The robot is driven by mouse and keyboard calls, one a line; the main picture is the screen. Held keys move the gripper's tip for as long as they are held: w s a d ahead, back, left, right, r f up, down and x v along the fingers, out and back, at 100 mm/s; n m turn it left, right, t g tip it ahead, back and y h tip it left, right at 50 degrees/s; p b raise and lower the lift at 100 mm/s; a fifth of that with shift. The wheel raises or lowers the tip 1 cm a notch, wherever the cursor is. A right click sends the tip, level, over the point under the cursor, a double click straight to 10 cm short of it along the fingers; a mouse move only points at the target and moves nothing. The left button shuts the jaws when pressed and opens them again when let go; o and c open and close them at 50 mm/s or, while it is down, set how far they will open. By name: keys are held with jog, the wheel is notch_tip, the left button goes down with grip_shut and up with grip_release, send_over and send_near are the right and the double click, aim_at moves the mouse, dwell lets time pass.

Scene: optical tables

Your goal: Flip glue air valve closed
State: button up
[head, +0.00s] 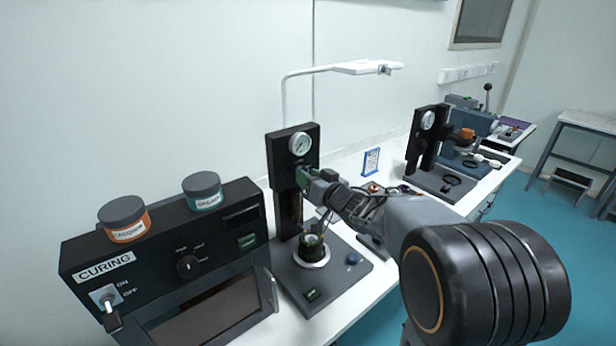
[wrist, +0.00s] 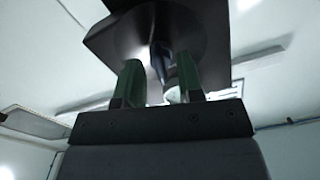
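A black dispensing stand with a round white pressure gauge (head: 301,143) is near the middle of the head view. My gripper (head: 304,176) is just below the gauge, close against the front of the stand's column. In the wrist view my gripper (wrist: 159,85) has its two green fingers apart. A dark, narrow part (wrist: 160,62) shows between or just behind them, under a larger black housing (wrist: 105,35). It may be the valve lever; contact cannot be told. In the head view my gripper hides the valve area, so the valve's position cannot be read.
A black curing box (head: 215,258) with orange (head: 124,220) and teal (head: 203,192) jars stands at left. A round holder (head: 313,250) sits on the stand's base. A second gauge stand (head: 427,120) is farther right. A white lamp (head: 365,67) arches behind.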

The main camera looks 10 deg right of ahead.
jog(key=shift+w+a, duration=0.15)
jog(key=shift+w, duration=0.15)
grip_shut()
dwell(0.3)
